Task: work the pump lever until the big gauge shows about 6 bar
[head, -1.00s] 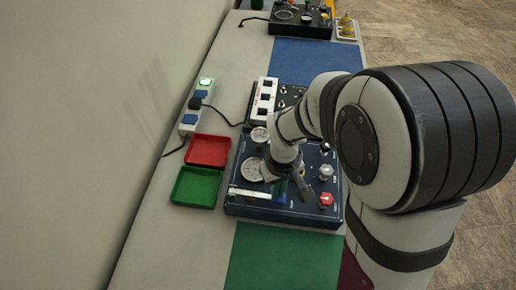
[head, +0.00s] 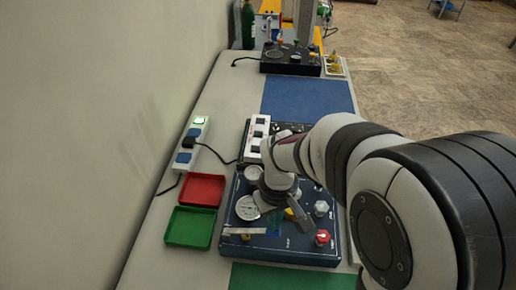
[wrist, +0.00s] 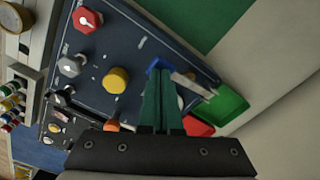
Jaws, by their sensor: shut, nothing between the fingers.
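The dark blue pump panel (head: 285,250) stands in the middle of the bench. The big white-faced gauge (head: 247,207) is on its left half; its needle is too small to read. A pale bar (head: 244,232), apparently the pump lever, lies along the panel's front left. In the wrist view the bar (wrist: 190,83) runs right from a blue end piece (wrist: 157,63) by my fingertips. My gripper (head: 273,229) is shut and empty, pointing down over the panel beside the bar's right end. The wrist view shows its teal fingers (wrist: 160,75) together; contact with the blue piece cannot be told.
A smaller gauge (head: 253,172) sits behind the big one. Red (head: 202,187) and green (head: 190,228) trays lie left. A power strip (head: 190,145) is behind them.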

